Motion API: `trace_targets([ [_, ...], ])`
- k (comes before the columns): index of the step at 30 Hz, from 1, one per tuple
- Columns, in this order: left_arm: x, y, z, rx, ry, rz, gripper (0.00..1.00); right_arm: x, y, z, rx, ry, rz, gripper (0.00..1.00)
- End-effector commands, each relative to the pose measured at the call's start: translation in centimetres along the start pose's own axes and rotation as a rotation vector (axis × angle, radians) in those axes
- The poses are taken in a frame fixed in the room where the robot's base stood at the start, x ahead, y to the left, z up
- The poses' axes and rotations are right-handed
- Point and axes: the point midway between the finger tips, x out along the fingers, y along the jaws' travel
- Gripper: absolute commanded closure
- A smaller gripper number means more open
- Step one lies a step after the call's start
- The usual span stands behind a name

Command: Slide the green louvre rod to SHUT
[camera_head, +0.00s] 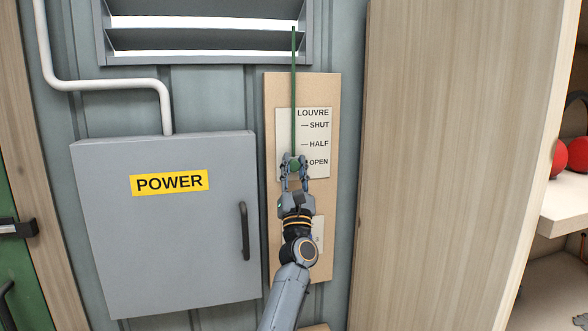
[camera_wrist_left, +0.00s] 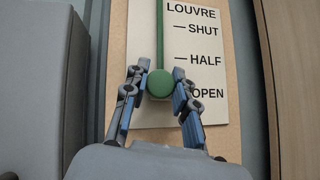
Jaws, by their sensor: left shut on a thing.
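The green louvre rod (camera_head: 294,95) runs upright down a wooden board to a round green knob (camera_head: 294,164) at its lower end. The knob sits level with the OPEN mark on the white LOUVRE label (camera_head: 316,135), which also reads SHUT at the top and HALF in the middle. My left gripper (camera_head: 294,165) is shut on the knob, one finger on each side. In the left wrist view the knob (camera_wrist_left: 160,83) shows between the fingertips, with the rod (camera_wrist_left: 160,35) rising above it. My right gripper is not in view.
A grey POWER cabinet (camera_head: 165,225) with a dark handle stands close to the left of the board. A tall wooden panel (camera_head: 440,170) stands to the right. The louvre vent (camera_head: 205,35) is above, with light showing between its slats.

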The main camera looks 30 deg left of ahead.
Motion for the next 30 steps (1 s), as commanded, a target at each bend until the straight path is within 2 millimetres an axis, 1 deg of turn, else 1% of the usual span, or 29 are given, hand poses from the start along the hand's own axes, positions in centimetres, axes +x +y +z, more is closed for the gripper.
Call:
trace_targets([
  [1, 0.9, 0.3, 0.9, -0.005, -0.001, 0.002, 1.00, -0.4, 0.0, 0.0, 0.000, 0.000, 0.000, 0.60],
  [6, 4.1, 1.4, 4.1, -0.006, -0.002, 0.004, 1.00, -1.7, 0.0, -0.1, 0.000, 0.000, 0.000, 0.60],
  [10, 6.0, 1.9, 6.0, -0.004, -0.001, 0.002, 1.00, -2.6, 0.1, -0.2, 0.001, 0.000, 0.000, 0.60],
  [12, 6.5, 2.1, 6.5, -0.004, 0.000, 0.001, 1.00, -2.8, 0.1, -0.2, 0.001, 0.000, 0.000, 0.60],
  [15, 6.8, 2.2, 6.8, -0.003, 0.000, 0.001, 1.00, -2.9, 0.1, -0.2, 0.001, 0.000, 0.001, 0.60],
  [23, 7.0, 2.4, 7.0, -0.003, -0.005, 0.003, 1.00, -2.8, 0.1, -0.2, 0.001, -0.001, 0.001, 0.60],
  [24, 7.0, 2.4, 7.1, -0.003, -0.005, 0.003, 0.69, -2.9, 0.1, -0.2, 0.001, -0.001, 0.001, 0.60],
  [26, 7.0, 2.4, 7.1, -0.002, -0.005, 0.003, 0.57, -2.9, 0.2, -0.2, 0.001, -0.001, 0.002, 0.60],
  [27, 7.0, 2.4, 7.0, -0.002, -0.004, 0.003, 0.49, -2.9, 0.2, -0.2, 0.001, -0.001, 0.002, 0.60],
  [30, 6.9, 2.3, 6.9, -0.002, -0.003, 0.002, 0.49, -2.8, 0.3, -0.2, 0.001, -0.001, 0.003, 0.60],
])
